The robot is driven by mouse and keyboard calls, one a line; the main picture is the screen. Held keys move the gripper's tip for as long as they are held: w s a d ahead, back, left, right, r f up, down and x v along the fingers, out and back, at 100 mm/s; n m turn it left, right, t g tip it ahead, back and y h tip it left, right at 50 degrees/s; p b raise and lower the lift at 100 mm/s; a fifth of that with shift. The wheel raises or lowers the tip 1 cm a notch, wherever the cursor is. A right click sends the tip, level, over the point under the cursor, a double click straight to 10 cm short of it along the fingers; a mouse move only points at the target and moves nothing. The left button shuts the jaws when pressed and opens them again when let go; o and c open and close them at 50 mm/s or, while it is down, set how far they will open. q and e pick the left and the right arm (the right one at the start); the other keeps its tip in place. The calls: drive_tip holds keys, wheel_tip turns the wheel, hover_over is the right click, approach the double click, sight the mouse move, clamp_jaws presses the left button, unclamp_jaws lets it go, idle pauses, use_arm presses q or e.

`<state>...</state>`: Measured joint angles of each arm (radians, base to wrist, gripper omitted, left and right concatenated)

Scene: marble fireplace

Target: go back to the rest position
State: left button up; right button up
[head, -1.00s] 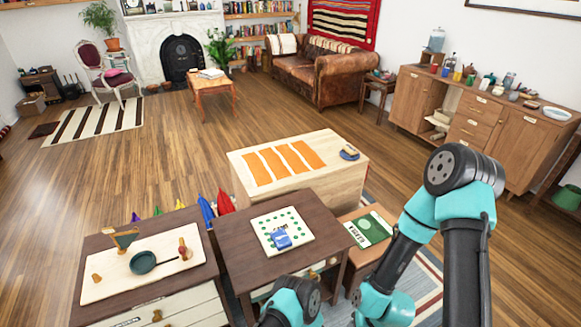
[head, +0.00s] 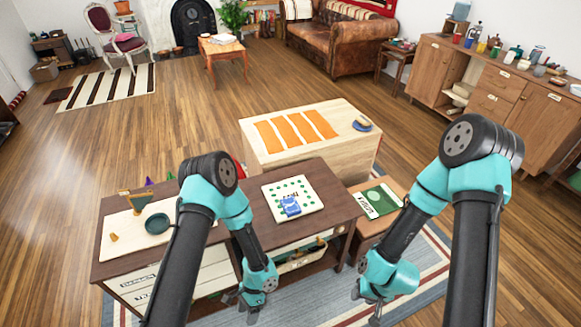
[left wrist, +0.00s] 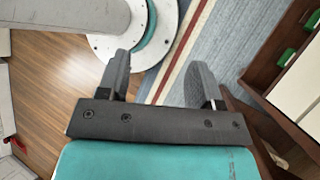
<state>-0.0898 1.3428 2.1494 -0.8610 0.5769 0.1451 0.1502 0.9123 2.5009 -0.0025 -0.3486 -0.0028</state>
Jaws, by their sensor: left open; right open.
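My left gripper (head: 252,302) hangs low in front of the dark brown cabinet in the head view, pointing down. In the left wrist view its two fingers (left wrist: 160,85) stand apart with nothing between them. My right gripper (head: 372,305) also hangs low, over the rug to the right, with nothing seen in it. Both arms are bent with their elbows raised. Both grippers are clear of the things on the furniture tops.
The dark cabinet (head: 325,200) carries a white board (head: 272,190) with a blue item (head: 290,205). A pan (head: 157,223) lies on the left top. A wooden block (head: 300,160) with orange strips stands behind. A low stool (head: 395,188) holds a green-and-white item (head: 380,201).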

use_arm(q)
drive_tip(key=a+r+n+t+h, duration=0.6)
drive_tip(key=a+r+n+t, duration=0.2)
drive_tip(key=r+n, duration=0.4)
drive_tip(key=shift+w+n, duration=0.4)
drive_tip(key=shift+n, duration=0.3)
drive_tip(key=shift+d+r, duration=0.1)
idle(1.3)
